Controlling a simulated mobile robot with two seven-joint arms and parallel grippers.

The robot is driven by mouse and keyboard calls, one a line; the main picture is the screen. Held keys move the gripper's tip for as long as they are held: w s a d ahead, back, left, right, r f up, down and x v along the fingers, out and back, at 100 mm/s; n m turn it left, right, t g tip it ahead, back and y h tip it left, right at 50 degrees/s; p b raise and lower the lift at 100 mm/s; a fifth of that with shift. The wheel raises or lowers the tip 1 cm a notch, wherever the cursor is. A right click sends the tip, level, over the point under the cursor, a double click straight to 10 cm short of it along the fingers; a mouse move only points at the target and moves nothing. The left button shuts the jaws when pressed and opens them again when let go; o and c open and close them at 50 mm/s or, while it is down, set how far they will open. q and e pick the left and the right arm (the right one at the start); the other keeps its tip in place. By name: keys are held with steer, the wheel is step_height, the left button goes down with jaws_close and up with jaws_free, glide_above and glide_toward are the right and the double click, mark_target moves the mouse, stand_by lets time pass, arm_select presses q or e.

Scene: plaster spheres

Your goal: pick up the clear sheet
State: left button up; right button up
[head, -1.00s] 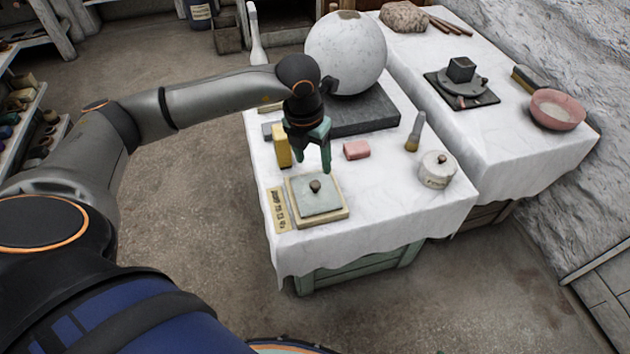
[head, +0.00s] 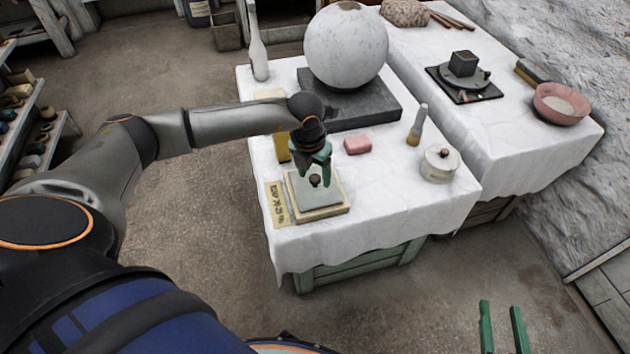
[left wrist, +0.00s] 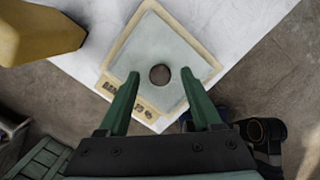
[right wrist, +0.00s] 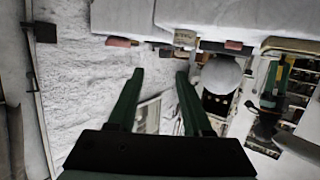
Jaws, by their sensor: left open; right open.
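The clear sheet (head: 320,198) is a pale greenish square lying in a cream frame or tray (head: 321,214) near the front left of the white-clothed table. A dark round knob (head: 315,181) stands at its middle. In the left wrist view the sheet (left wrist: 150,50) and knob (left wrist: 159,75) show from above. My left gripper (head: 316,183) is open right over the knob, with its fingers on either side in the head view; contact cannot be told. My right gripper (head: 502,325) is open and empty, low at the right, away from the table; it shows in its wrist view (right wrist: 158,78).
A lettered yellow strip (head: 277,204) lies left of the tray. A yellow block (head: 282,148) stands behind it. A pink block (head: 357,145), brush (head: 417,125) and lidded pot (head: 439,163) sit to the right. A large plaster sphere (head: 346,47) rests on a dark slab (head: 365,110) behind.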

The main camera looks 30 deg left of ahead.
arm_select(q)
steer(key=shift+w+f, duration=0.1)
steer(key=shift+f, duration=0.5)
steer(key=shift+c, duration=0.2)
jaws_close()
